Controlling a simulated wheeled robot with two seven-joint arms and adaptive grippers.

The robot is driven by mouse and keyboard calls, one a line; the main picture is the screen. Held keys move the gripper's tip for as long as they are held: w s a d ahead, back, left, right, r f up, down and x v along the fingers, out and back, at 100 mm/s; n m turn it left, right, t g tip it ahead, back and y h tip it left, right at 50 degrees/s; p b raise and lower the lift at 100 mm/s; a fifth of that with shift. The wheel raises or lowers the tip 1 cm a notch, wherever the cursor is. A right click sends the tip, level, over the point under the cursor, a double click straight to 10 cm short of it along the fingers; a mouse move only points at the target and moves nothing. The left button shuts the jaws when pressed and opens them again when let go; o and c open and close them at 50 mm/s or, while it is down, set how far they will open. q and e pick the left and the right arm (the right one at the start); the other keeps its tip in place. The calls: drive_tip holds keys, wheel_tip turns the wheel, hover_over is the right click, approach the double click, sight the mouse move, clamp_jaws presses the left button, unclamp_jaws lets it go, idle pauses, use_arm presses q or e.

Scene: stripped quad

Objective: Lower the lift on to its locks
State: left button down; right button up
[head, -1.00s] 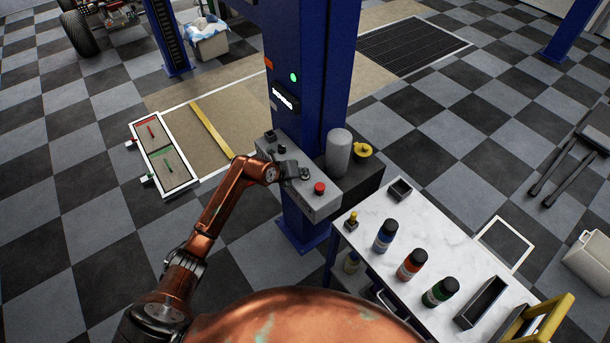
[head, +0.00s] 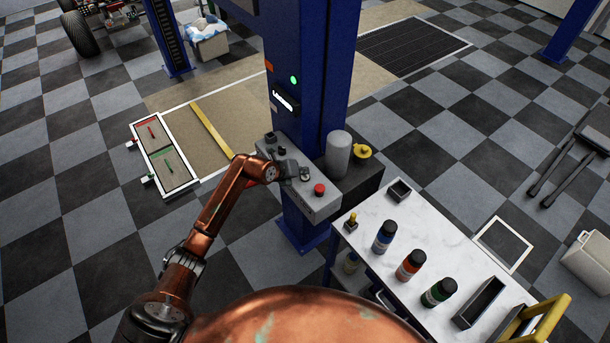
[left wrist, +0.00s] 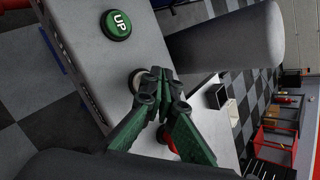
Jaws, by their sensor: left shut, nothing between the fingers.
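The blue lift post (head: 305,60) stands upright at the centre of the head view, with a lit green lamp (head: 294,79) and a small lit display (head: 285,102) whose text is too small to read. The grey control box (head: 325,204) on the post carries a red mushroom button (head: 319,189). In the left wrist view a green UP button (left wrist: 118,25) shows on the box. My left gripper (left wrist: 160,82) is shut and empty at the box face, beside a pale round control (left wrist: 137,78) that it partly hides; contact cannot be told. My right gripper is not in view.
A white-topped cart (head: 440,235) with several bottles and small trays stands right of the post. A grey cylinder (head: 338,152) is beside the box. A white-framed panel (head: 165,155) lies on the floor at left.

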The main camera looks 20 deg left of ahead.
sight(304, 177)
use_arm(q)
drive_tip(key=shift+r, duration=0.2)
wheel_tip(304, 177, up, 5)
drive_tip(key=p, duration=0.4)
drive_tip(key=shift+f, duration=0.1)
idle(0.4)
idle(0.5)
